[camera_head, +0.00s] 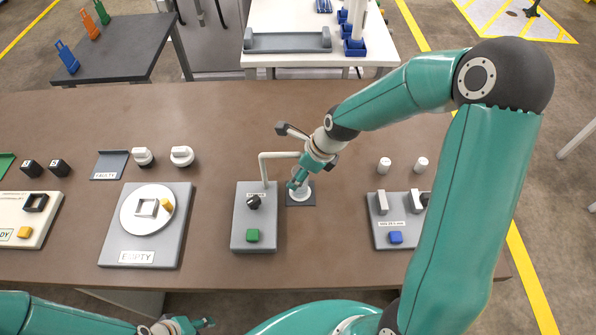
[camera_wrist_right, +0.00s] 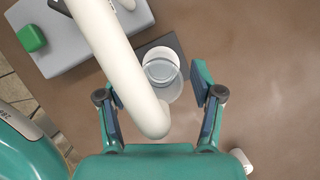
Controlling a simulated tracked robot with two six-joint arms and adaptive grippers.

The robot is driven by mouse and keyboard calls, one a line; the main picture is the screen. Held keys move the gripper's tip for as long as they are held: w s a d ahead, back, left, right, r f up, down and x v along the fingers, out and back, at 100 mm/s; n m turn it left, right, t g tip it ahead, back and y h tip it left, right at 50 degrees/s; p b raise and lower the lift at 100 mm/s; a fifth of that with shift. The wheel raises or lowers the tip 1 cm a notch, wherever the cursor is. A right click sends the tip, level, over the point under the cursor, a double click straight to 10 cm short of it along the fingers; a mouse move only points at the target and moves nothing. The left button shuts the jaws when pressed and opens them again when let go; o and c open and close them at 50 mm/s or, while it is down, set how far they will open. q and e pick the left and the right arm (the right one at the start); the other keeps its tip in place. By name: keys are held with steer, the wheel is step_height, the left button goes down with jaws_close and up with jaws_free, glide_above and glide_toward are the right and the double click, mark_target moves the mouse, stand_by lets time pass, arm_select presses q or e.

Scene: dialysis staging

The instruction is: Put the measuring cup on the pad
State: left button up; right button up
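A clear whitish measuring cup (camera_wrist_right: 162,70) shows in the right wrist view on a dark grey square pad (camera_wrist_right: 174,46), beside a white spout pipe (camera_wrist_right: 128,70) that covers part of it. In the head view the cup (camera_head: 300,194) and pad (camera_head: 308,201) are just right of the grey dispenser, partly hidden by my right gripper (camera_head: 299,182). My right gripper (camera_wrist_right: 160,102) is open. Its fingers are spread on both sides, with no visible contact with the cup. My left gripper (camera_head: 204,323) is low at the front edge; its finger gap is unclear.
The grey dispenser base (camera_head: 240,215) with a green button stands left of the pad; its pipe (camera_head: 264,165) reaches over toward it. A grey station with a blue button (camera_head: 396,237) and two white cylinders (camera_head: 384,165) stand right. Bare brown table (camera_head: 345,215) lies between.

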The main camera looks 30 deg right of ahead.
steer(key=shift+w, duration=0.1)
steer(key=shift+d+r, duration=0.1)
steer(key=shift+r, duration=0.15)
steer(key=p+v, duration=0.6)
steer(key=v, duration=0.5)
steer(key=shift+s+r, duration=0.2)
steer(key=shift+d, duration=0.1)
